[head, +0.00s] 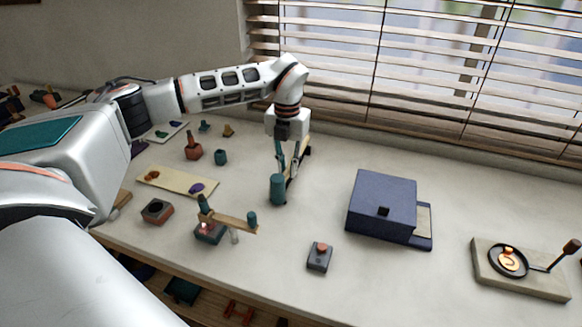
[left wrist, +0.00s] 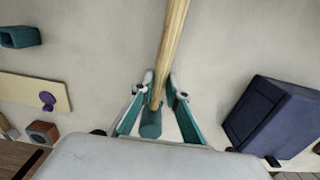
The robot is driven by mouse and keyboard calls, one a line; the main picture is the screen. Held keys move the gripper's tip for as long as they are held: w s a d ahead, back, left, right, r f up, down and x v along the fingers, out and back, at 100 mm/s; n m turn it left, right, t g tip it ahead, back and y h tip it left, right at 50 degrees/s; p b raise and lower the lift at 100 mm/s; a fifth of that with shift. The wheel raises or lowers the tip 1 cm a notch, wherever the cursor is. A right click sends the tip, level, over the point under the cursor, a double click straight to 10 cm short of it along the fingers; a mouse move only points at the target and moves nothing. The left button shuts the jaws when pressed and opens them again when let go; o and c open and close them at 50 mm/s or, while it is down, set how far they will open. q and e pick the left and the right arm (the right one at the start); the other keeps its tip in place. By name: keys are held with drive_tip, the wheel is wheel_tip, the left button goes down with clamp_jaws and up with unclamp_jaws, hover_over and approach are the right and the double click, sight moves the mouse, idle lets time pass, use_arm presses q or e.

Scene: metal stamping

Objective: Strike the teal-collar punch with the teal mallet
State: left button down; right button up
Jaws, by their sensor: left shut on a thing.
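The teal mallet hangs from my left gripper (head: 287,160). Its teal head (head: 277,189) is low, close above the bench or touching it; I cannot tell which. In the left wrist view my left gripper (left wrist: 159,82) is shut on the pale wooden handle (left wrist: 174,40), with the teal head (left wrist: 151,124) between the finger linkages. To the left of the mallet, a dark teal block (head: 209,236) carries a wooden bar (head: 233,222) and an upright teal-topped piece (head: 204,203), possibly the teal-collar punch. My right gripper is out of view.
A navy box (head: 381,205) stands right of the mallet. A grey button box (head: 319,257) is at the front. A pan on a slab (head: 515,280) is far right. Bench space around the mallet is clear.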

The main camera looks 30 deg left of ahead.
use_arm(q)
drive_tip(key=shift+r+p, duration=2.1)
drive_tip(key=shift+p, duration=0.05)
drive_tip(key=shift+r+p, duration=0.7)
drive_tip(key=shift+r, duration=0.75)
drive_tip(key=c, duration=2.6)
unclamp_jaws()
clamp_jaws()
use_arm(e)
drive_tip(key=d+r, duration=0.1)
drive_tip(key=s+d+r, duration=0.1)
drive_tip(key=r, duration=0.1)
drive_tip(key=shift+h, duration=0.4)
